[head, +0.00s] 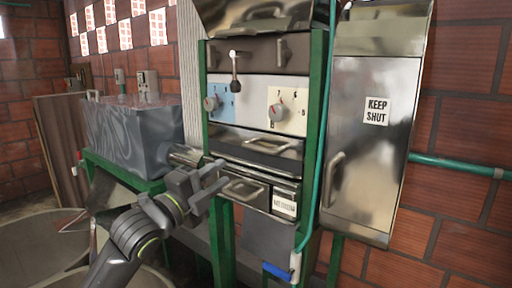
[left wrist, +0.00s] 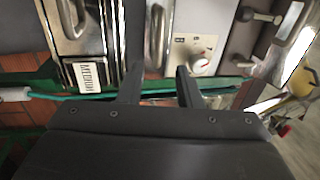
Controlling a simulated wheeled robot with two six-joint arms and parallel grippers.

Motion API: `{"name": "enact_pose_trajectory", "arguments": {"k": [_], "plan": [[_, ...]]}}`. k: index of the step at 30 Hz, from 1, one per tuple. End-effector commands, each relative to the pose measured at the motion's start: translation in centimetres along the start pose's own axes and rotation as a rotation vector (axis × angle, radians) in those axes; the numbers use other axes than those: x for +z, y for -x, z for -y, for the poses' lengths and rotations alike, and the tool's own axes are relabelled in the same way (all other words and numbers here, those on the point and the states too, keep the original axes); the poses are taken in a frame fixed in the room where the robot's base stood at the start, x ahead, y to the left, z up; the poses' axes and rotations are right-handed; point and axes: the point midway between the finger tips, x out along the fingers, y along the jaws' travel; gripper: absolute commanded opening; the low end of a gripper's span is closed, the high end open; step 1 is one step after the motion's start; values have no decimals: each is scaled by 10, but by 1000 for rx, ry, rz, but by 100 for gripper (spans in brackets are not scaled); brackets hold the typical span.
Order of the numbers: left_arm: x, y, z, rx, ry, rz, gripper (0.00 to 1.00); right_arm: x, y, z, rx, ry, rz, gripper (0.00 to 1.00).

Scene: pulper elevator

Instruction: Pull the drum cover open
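The machine stands in a green frame. At its top is a curved, shiny metal cover (head: 235,17) with a bar handle, cut off by the picture's upper edge; it looks like the drum cover, though no label confirms this. It appears closed. My left gripper (head: 223,176) is in front of the machine's lower part, near a handled metal drawer (head: 236,192) and well below the top cover. In the left wrist view the left gripper (left wrist: 159,86) has its two fingers apart with nothing between them. My right gripper is not in view.
A steel door (head: 360,170) labelled "KEEP SHUT" is at right. Dials (head: 276,112), a lever (head: 235,70) and a handled metal flap (head: 235,140) are on the machine's front. A grey metal box (head: 130,135) stands left. A teal pipe runs down the frame's right side.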

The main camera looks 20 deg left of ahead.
Motion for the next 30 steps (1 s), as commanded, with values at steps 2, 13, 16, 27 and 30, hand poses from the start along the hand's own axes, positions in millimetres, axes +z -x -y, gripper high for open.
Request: {"name": "enact_pose_trajectory", "arguments": {"k": [2, 13, 16, 27, 30], "plan": [[0, -14, 3, -2, 7, 1, 31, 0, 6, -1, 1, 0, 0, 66], [0, -82, 3, 1, 6, 1, 31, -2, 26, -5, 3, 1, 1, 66], [0, -99, 3, 1, 6, 1, 31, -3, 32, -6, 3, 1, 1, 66], [0, -137, 0, 1, 1, 1, 31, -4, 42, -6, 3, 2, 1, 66], [0, -140, 0, 1, 1, 1, 31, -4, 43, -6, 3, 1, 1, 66]]}}
